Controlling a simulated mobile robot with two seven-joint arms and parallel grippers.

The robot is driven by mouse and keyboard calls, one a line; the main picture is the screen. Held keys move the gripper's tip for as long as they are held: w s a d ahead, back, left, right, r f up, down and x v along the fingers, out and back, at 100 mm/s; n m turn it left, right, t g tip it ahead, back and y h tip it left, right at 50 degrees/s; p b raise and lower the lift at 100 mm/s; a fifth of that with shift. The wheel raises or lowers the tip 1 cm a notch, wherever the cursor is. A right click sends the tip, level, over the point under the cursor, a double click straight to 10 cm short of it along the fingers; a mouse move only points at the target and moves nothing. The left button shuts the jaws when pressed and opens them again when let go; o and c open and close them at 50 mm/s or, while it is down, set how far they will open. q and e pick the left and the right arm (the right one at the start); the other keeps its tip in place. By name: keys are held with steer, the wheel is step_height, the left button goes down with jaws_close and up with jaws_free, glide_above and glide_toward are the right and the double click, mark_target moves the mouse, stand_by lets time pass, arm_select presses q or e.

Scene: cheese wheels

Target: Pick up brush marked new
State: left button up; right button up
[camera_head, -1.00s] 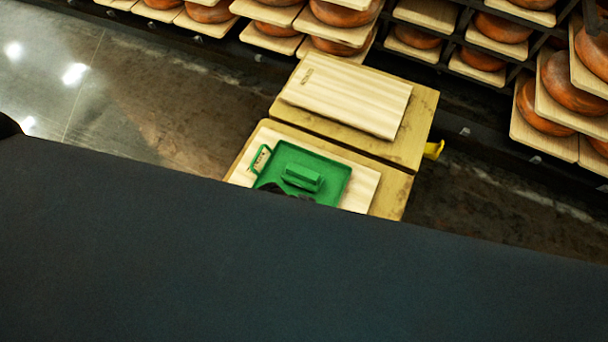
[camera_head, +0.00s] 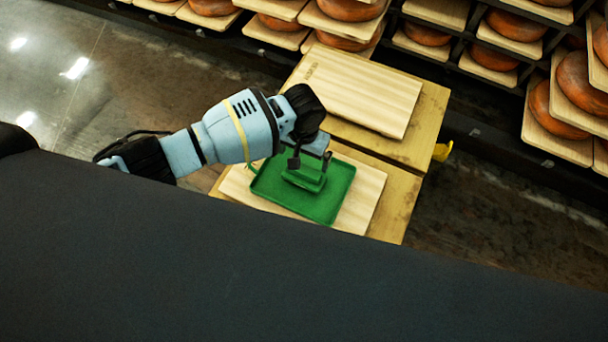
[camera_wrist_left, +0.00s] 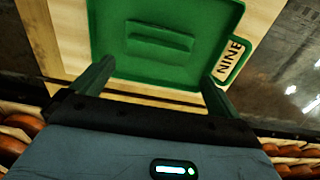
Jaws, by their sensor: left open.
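The green brush (camera_head: 308,181) lies on the green tray (camera_head: 325,207), partly hidden by my left gripper in the head view. In the wrist view the brush (camera_wrist_left: 160,42) is a green ridged block in the middle of the tray (camera_wrist_left: 112,62). No marking on it can be read. My left gripper (camera_head: 312,160) is over the brush in the head view. In the wrist view its fingers (camera_wrist_left: 155,85) are wide apart with nothing between them, and the brush is beyond the fingertips. My right gripper is not in view.
The tray rests on a pale board (camera_head: 362,218) on a wooden table. Its handle label (camera_wrist_left: 230,61) reads "NINE". Another board (camera_head: 360,92) lies behind it. Shelves with orange cheese wheels (camera_head: 492,55) stand at the back. Open floor (camera_head: 90,100) is at left.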

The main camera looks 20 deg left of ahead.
mark_target(304, 170)
arm_select(q)
steer(key=f, duration=0.2)
steer(key=f+b, duration=0.1)
steer(key=f, duration=0.1)
steer(key=f+b, duration=0.1)
steer(key=f, duration=0.2)
steer(key=shift+s+d+f, duration=0.1)
steer(key=shift+s, duration=0.15)
steer(key=shift+f, duration=0.2)
steer(key=c, duration=0.7)
steer(key=shift+c, duration=0.6)
steer(key=shift+r, duration=0.1)
